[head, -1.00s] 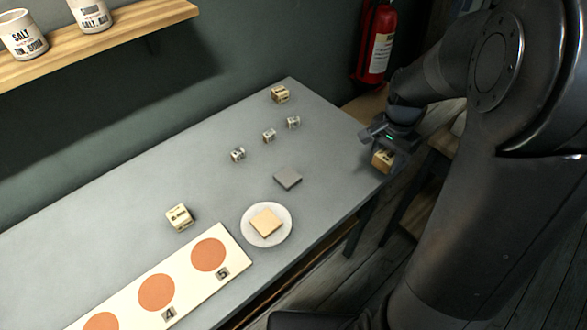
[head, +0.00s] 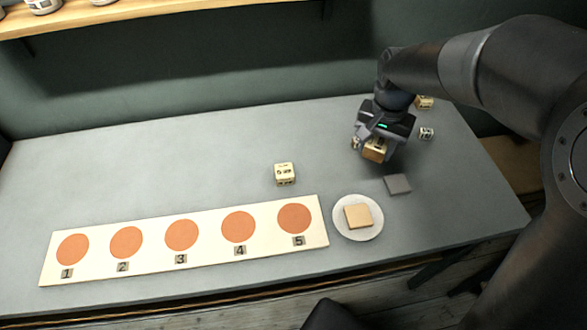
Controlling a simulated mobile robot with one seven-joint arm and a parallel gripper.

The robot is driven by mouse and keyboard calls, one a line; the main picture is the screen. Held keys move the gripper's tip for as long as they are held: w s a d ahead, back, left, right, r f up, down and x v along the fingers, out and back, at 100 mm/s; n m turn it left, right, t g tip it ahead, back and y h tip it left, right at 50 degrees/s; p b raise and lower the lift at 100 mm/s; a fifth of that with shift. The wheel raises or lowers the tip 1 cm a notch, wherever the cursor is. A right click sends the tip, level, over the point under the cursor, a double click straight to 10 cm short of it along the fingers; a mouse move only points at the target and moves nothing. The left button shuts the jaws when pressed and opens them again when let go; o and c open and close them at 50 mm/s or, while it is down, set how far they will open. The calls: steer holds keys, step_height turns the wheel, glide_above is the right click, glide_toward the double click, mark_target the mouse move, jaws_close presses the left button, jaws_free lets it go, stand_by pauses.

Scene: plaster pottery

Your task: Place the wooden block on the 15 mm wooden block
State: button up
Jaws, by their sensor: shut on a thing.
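My gripper (head: 377,142) is shut on a light wooden block (head: 374,151) with dark print, over the back right part of the grey table. Its height above the table is hard to tell. Another printed wooden block (head: 285,174) stands alone left of the gripper, behind the mat. A thin, plain wooden slab (head: 358,216) lies on a round white plate (head: 343,232), in front of the gripper. The print on the blocks is too small to read, so I cannot tell which is marked 15 mm.
A flat grey piece (head: 398,184) lies between gripper and plate. Small cubes (head: 427,133) and a wooden block (head: 425,102) stand behind and right; one is partly hidden. A cream mat (head: 211,260) with numbered orange circles lies front left. The table's left back is clear.

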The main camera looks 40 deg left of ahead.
steer(key=s+a+n, duration=0.3)
steer(key=s+a, duration=0.3)
steer(key=a, duration=0.2)
glide_above(284, 172)
step_height(284, 172, down, 6)
steer(key=shift+f, duration=2)
steer(key=shift+f, duration=0.1)
steer(key=o, duration=1)
step_height(284, 172, up, 12)
